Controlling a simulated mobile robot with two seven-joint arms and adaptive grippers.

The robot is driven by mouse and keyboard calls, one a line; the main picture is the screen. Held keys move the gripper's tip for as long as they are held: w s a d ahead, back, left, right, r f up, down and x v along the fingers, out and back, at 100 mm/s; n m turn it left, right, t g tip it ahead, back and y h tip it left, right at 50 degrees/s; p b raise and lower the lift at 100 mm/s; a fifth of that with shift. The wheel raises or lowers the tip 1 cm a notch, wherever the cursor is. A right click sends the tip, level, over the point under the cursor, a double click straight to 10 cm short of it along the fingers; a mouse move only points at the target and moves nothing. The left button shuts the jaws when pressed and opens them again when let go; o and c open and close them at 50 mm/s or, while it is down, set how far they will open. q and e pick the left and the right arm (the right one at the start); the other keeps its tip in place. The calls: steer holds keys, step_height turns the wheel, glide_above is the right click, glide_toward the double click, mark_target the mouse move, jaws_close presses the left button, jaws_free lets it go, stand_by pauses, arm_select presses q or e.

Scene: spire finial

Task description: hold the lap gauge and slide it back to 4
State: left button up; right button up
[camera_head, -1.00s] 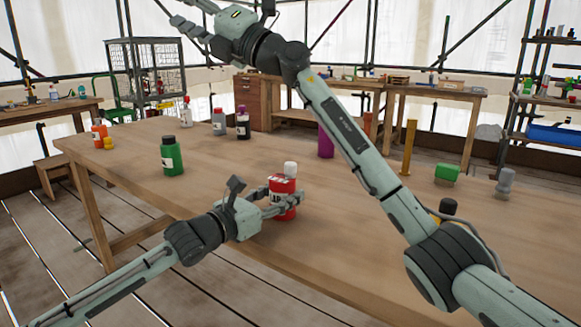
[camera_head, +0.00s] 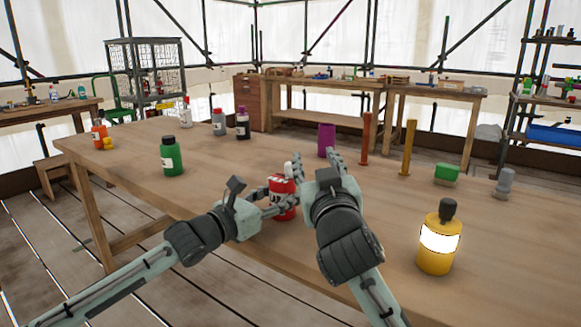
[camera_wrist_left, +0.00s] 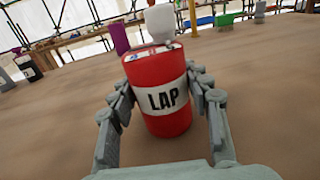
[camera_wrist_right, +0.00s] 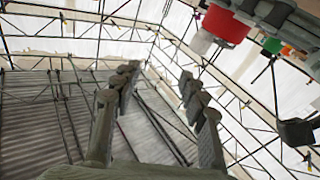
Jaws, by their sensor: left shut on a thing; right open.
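The lap gauge (camera_head: 281,186) is a red canister with a white knob on top and stands upright on the table near its front edge. In the left wrist view the lap gauge (camera_wrist_left: 152,68) shows a white band reading LAP. My left gripper (camera_head: 274,200) is shut on its sides, with fingers on both sides in the left wrist view.
A yellow bottle (camera_head: 436,262) stands to the right of my right arm. A green bottle (camera_head: 172,160) stands to the left. A purple cylinder (camera_head: 326,138), an orange post (camera_head: 365,140) and a yellow post (camera_head: 408,148) stand behind. Bare tabletop (camera_head: 225,170) lies left of the gauge.

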mark_target(290, 163)
steer(key=s+a+f+g+y, duration=0.2)
steer(key=s+f, duration=0.1)
steer(key=s, duration=0.2)
steer(key=w, duration=0.3)
steer(key=w+a, duration=0.1)
steer(key=w, duration=0.3)
steer(key=w+a, duration=0.1)
steer(key=w, duration=0.3)
steer(key=shift+w+a+f, duration=0.15)
steer(key=shift+a+f, duration=0.1)
jaws_close()
